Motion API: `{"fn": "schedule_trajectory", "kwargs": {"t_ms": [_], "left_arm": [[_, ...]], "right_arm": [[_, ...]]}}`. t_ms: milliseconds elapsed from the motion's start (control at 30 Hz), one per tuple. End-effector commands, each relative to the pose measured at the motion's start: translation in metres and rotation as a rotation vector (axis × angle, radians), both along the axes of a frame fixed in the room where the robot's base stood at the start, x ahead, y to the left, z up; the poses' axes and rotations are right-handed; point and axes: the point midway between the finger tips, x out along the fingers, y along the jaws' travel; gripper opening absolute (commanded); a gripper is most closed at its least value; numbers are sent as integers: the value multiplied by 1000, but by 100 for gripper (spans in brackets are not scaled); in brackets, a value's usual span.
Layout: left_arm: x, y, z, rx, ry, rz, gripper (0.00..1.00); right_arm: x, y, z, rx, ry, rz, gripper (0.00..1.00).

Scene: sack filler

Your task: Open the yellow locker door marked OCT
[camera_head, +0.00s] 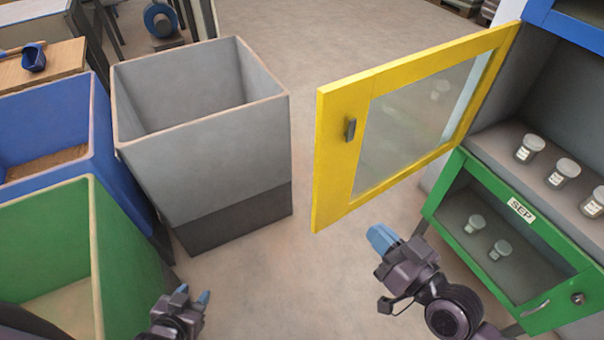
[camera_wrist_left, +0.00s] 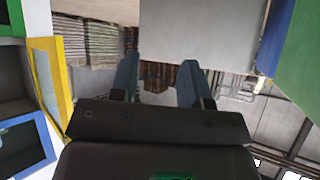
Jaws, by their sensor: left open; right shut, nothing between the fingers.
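The yellow locker door (camera_head: 338,150) stands swung wide open in the head view, with a glass pane and a dark handle (camera_head: 350,129) on its free side. No OCT label is readable on it. It also shows at the left of the left wrist view (camera_wrist_left: 52,75). My right gripper (camera_head: 382,238) is shut and empty, below the door and apart from it. My left gripper (camera_head: 192,298) is open and empty at the bottom, beside the green bin; its two fingers also show in the left wrist view (camera_wrist_left: 157,85).
The opened compartment holds several lidded jars (camera_head: 563,172). Below it is a green door marked SEP (camera_head: 522,210), closed, with jars behind its pane. A grey bin (camera_head: 205,165), a blue bin (camera_head: 115,195) and a green bin (camera_head: 120,265) stand left. Floor between bins and lockers is clear.

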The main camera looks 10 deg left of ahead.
Motion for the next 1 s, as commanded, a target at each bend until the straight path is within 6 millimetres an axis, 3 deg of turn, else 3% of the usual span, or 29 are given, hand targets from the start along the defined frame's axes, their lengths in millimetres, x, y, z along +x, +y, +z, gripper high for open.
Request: {"fn": "schedule_trajectory", "kwargs": {"t_ms": [200, 467, 1000], "left_arm": [[4, -1, 3, 0, -9, -2, 43], [11, -2, 6, -1, -21, -7, 43], [-1, 1, 1, 1, 3, 0, 43]], "right_arm": [[1, -1, 8, -137, -169, -11, 0], [11, 7, 8, -162, -197, -13, 0], [76, 66, 9, -159, -193, -12, 0]]}}
